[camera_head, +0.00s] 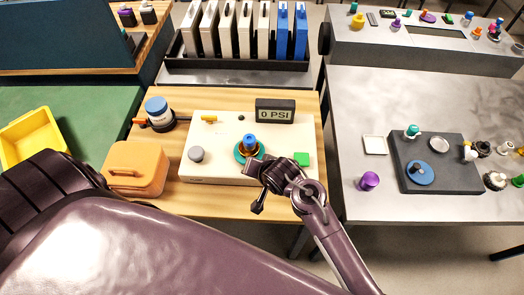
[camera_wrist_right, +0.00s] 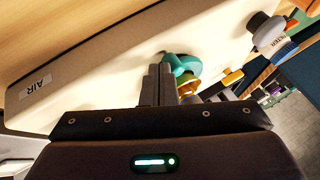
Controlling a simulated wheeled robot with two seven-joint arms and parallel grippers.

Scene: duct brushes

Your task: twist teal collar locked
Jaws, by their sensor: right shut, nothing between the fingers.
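The teal collar (camera_head: 239,152) sits around the base of a blue-topped fitting (camera_head: 249,141) on a cream panel box (camera_head: 222,131). In the right wrist view the teal collar (camera_wrist_right: 183,66) shows just beyond my fingertips, with an orange-yellow part (camera_wrist_right: 230,78) beside it. My right gripper (camera_head: 254,166) is at the collar's near side, and it partly hides the collar. In the wrist view its fingers (camera_wrist_right: 160,72) are together with nothing between them. I cannot tell whether they touch the collar. My left gripper is not in view; only a large dark arm part shows at lower left.
A gauge reading 0 PSI (camera_head: 275,111) stands behind the fitting.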

